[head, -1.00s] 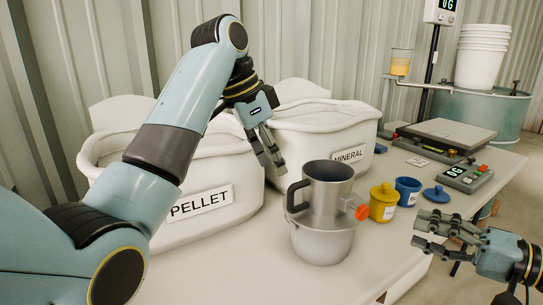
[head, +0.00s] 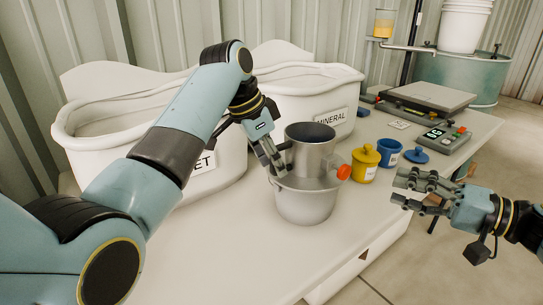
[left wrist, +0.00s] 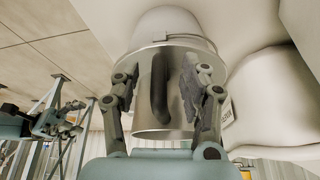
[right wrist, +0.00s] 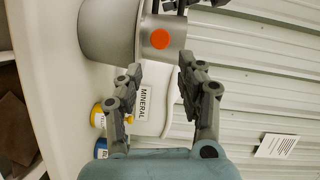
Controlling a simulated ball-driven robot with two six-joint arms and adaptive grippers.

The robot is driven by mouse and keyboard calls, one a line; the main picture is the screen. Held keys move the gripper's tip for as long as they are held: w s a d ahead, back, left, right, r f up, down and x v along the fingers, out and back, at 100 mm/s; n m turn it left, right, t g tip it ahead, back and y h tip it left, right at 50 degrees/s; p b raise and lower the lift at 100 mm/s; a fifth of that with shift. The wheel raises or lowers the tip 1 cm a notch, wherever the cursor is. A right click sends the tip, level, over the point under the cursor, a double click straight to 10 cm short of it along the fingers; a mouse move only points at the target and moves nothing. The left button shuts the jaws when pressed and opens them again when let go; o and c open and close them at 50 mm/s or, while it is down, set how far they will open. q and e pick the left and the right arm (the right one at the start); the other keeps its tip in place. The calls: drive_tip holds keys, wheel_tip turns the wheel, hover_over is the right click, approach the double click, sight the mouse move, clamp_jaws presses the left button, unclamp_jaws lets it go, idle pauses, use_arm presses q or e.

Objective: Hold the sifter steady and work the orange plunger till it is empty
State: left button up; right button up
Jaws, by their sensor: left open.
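The grey metal sifter (head: 312,152) stands upright in the mouth of a pale metal pot (head: 306,206). Its orange plunger (head: 344,172) sticks out on the right side, and it shows as a round orange end in the right wrist view (right wrist: 161,39). My left gripper (head: 275,168) is at the sifter's left side. In the left wrist view its open fingers (left wrist: 165,88) stand either side of the dark handle (left wrist: 159,84), with gaps visible. My right gripper (head: 402,188) is open and empty, to the right of the plunger and apart from it. The sifter's contents are hidden.
A yellow lidded jar (head: 365,165) and a blue jar (head: 389,153) stand right of the sifter, with a blue lid (head: 416,156) beside them. The PELLET tub (head: 92,128) and MINERAL tub (head: 342,92) stand behind. The front table is clear.

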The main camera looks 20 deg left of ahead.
use_arm(q)
clamp_jaws()
use_arm(e)
drive_tip(key=shift+c, duration=0.4)
